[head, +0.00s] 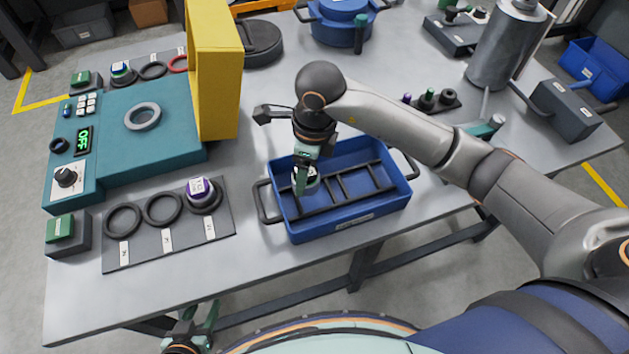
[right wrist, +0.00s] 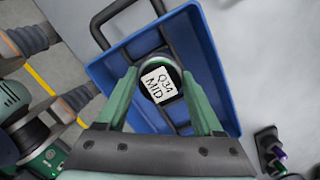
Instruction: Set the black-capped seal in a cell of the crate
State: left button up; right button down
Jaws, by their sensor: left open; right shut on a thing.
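The seal (right wrist: 160,83) has a dark cap with a white label reading "Q34 MID". It also shows in the head view (head: 311,178). My right gripper (right wrist: 159,88) is shut on it, one finger on each side. In the head view the right gripper (head: 304,182) points down into the left end of the blue crate (head: 385,209). The crate has black dividers forming cells. The seal is over or in a left-end cell; whether it touches the floor is hidden. My left gripper (head: 191,324) is open and empty below the table's front edge.
A grey mat (head: 140,255) with black rings and a purple-capped seal (head: 200,188) lies left of the crate. Behind it stands a teal tester (head: 175,140) with a yellow upright (head: 215,80). A small black stand (head: 432,102) is right of the crate.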

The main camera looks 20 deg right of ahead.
aim_at(315, 186)
jog(key=shift+s+d+f, duration=0.15)
jog(key=shift+d+f, duration=0.35)
jog(key=shift+f, duration=0.05)
jog(key=f, duration=0.3)
jog(key=shift+s+d+f, duration=0.1)
jog(key=shift+s+d, duration=0.05)
jog(key=shift+d, duration=0.2)
jog(key=shift+f, duration=0.4)
jog(key=shift+f, duration=0.15)
jog(key=shift+c, duration=0.2)
grip_release()
notch_tip(315, 186, up, 12)
jog(key=d, duration=0.1)
jog(key=shift+s, duration=0.35)
